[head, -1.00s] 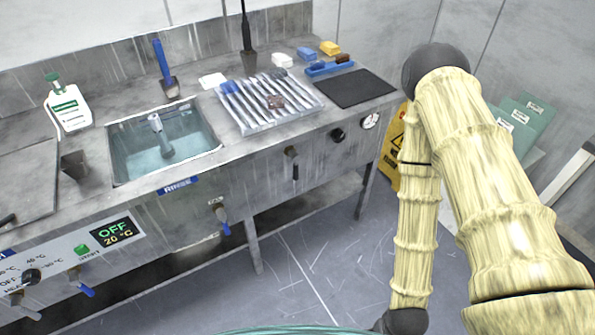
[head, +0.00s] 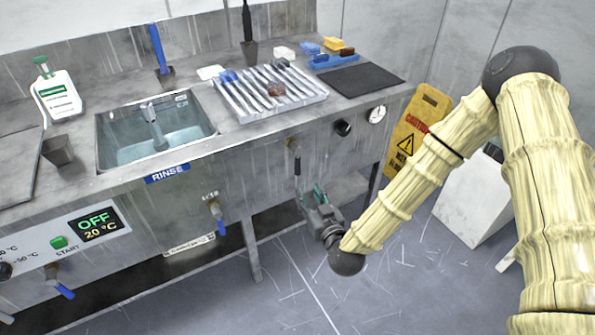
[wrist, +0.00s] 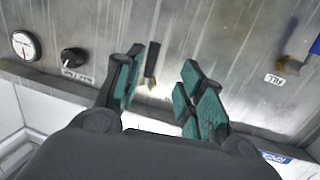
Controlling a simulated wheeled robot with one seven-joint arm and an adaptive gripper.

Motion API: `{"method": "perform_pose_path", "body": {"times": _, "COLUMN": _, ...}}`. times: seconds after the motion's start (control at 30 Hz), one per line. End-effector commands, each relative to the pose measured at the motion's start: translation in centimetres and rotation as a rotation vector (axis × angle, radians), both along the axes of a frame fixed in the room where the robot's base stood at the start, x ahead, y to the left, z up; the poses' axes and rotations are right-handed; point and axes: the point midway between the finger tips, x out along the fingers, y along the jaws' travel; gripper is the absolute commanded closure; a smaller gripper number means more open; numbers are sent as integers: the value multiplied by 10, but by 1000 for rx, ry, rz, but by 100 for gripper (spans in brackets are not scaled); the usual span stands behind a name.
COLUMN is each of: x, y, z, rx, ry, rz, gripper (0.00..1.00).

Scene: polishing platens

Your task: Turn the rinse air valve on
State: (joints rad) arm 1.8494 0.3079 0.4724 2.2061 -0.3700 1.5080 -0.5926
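The air valve (head: 296,165) is on the front panel of the rinse sink bench, left of the black knob. Its brass body has a dark lever that hangs straight down. I cannot read a label on it. My gripper (head: 318,196) is just below and to the right of the lever, with its teal-padded fingers pointing toward the panel.
A blue-handled fill valve (head: 217,214) is to the left on the panel. The black knob (head: 343,128) and a pressure gauge (head: 377,114) are to the right. A bench leg (head: 251,248) stands below. A yellow caution sign (head: 415,130) and a white box (head: 474,200) stand right.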

Motion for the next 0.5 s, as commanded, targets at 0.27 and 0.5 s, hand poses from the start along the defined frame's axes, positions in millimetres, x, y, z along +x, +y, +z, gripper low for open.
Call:
{"method": "perform_pose_path", "body": {"times": 0.27, "x": 28, "y": 3, "z": 32, "rx": 16, "ry": -131, "rz": -35, "gripper": 61}}
{"method": "perform_pose_path", "body": {"times": 0.5, "x": 58, "y": 13, "z": 31, "rx": 16, "ry": -128, "rz": -35, "gripper": 61}}
